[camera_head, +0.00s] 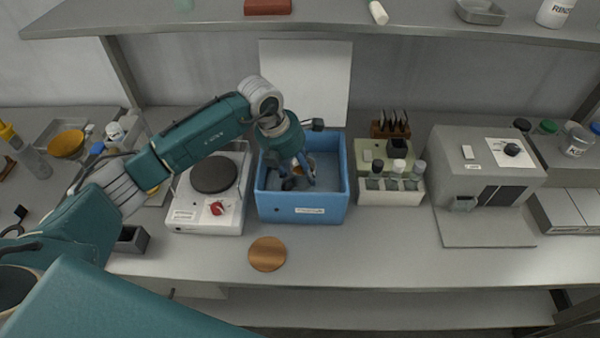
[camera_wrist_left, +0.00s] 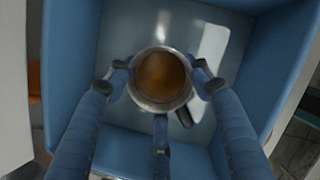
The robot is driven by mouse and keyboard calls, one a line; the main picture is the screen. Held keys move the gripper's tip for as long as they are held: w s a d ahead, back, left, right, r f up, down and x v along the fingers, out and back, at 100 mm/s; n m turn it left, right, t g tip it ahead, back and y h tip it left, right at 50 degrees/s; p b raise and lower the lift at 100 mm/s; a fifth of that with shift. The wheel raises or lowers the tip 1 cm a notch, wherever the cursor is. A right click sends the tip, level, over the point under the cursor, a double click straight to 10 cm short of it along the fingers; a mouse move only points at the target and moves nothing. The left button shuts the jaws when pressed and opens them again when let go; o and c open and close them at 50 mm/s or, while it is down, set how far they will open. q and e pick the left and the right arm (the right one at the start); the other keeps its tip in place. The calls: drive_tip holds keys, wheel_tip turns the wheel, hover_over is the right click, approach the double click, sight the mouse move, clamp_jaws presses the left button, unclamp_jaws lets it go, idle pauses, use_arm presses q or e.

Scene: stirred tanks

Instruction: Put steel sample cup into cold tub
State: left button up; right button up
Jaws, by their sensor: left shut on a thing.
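The cold tub is a blue open box (camera_head: 303,214) in the middle of the bench; its blue inner walls also fill much of the left wrist view (camera_wrist_left: 270,60). My left gripper (camera_head: 302,177) reaches down inside the tub. In the left wrist view the gripper (camera_wrist_left: 160,82) is shut on the steel sample cup (camera_wrist_left: 158,105), a round metal cup with amber-brown contents. The cup is inside the tub's walls. I cannot tell whether it touches the floor. In the head view the cup is mostly hidden by the gripper. My right gripper is out of view.
A hotplate (camera_head: 205,219) with a dark round plate stands left of the tub. A bottle rack (camera_head: 390,196) stands close on its right, then a grey machine (camera_head: 480,160). A round copper-coloured disc (camera_head: 267,254) lies in front. A shelf (camera_head: 330,28) runs above the back.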

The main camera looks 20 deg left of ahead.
use_arm(q)
wheel_tip(320, 180, down, 2)
drive_tip(key=shift+f, duration=0.35)
drive_tip(key=o, duration=1.3)
drive_tip(key=shift+f, duration=0.1)
drive_tip(key=shift+c, duration=0.2)
drive_tip(key=o, duration=0.4)
drive_tip(key=shift+o, duration=0.2)
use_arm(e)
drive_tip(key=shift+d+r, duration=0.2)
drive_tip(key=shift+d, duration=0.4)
use_arm(q)
drive_tip(key=shift+r, duration=0.2)
drive_tip(key=b+v, duration=0.3)
drive_tip(key=v, duration=0.9)
drive_tip(key=shift+b, duration=0.4)
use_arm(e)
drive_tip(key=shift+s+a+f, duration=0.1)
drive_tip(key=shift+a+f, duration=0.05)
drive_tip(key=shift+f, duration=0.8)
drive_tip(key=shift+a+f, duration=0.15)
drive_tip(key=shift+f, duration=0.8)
